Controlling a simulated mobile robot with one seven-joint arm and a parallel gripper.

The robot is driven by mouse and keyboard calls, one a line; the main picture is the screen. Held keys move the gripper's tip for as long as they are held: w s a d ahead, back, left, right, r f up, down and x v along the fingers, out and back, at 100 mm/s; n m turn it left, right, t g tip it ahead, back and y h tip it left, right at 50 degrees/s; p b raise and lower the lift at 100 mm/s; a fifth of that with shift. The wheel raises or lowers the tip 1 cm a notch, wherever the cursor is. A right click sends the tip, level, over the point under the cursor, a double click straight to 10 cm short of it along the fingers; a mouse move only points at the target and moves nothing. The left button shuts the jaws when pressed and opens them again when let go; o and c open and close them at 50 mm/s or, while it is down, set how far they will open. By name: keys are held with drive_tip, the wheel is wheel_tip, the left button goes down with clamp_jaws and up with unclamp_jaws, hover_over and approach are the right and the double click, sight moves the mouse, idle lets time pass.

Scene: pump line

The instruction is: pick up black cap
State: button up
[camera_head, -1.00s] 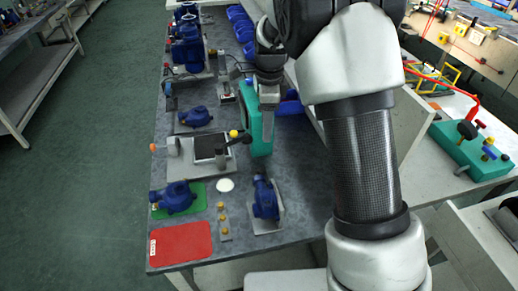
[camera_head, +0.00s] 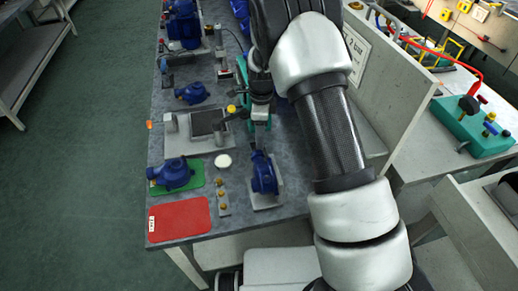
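I cannot pick out a black cap for certain. My gripper (camera_head: 260,142) points down over the bench, just behind the blue pump (camera_head: 264,176) on its light grey plate. Its fingers are small and dark here, and I cannot tell whether they are open or hold anything. A grey fixture plate (camera_head: 178,140) with a black square pad (camera_head: 207,122) lies to the left of the gripper. My wrist hides part of the bench behind it.
A red mat (camera_head: 180,219) lies at the bench's front left. A green mat (camera_head: 194,186) carries another blue pump (camera_head: 173,174). A white disc (camera_head: 223,161) and a strip with brass pieces (camera_head: 222,195) lie between the pumps. A grey partition (camera_head: 378,95) stands on the right.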

drive_tip(key=f, duration=0.5)
drive_tip(key=shift+w+a, duration=0.15)
drive_tip(key=shift+a, duration=0.15)
drive_tip(key=c, duration=1.1)
